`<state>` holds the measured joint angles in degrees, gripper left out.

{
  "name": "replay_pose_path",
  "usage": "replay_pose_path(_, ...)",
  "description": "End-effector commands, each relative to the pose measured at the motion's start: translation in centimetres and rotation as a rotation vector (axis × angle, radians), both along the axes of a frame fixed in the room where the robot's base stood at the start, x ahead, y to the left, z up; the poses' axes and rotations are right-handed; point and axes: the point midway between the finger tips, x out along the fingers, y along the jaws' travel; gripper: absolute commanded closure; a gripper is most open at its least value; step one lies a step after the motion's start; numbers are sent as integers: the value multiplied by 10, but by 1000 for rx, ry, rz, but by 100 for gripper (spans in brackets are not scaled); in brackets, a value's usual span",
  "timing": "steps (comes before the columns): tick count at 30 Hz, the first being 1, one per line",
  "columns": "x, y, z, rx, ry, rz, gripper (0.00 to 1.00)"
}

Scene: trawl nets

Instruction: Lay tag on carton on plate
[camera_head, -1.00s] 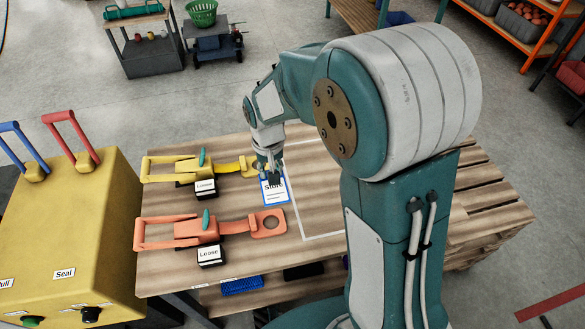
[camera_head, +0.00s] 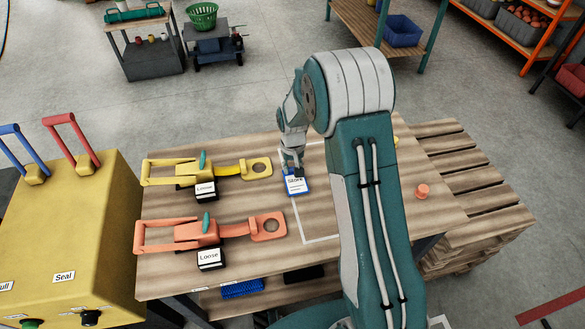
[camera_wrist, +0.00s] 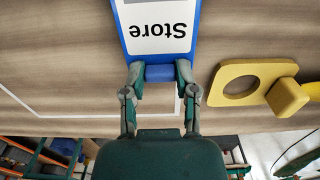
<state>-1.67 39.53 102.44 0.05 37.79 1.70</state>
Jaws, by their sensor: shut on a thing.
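The tag (camera_head: 297,187) is a blue-edged white card reading "Store". It also shows in the wrist view (camera_wrist: 158,35), with its printing upside down. My gripper (camera_head: 293,170) is shut on the tag's blue end tab, seen between the fingertips (camera_wrist: 160,73) in the wrist view. The tag is over the wooden table beside the left line of a white outline (camera_head: 293,213); I cannot tell whether it touches the tabletop. I cannot make out a carton or a plate. My arm hides much of the outlined area.
A yellow clamp (camera_head: 225,168) and an orange clamp (camera_head: 240,228), each with a "Loose" block, lie left of the tag. An orange peg (camera_head: 422,191) stands right of my arm. A yellow control box (camera_head: 75,220) with levers is at the left. Bare tabletop (camera_head: 180,270) shows in front.

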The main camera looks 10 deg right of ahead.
Motion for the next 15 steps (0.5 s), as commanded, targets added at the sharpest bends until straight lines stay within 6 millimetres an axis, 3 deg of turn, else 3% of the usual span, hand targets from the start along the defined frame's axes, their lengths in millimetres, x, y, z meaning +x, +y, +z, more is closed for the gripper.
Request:
replay_pose_path(11,0,0,-10,0,-1,0,94)
replay_pose_path(12,0,0,-9,0,-1,0,44)
replay_pose_path(13,0,0,-9,0,-1,0,30)
replay_pose_path(15,0,0,-9,0,-1,0,27)
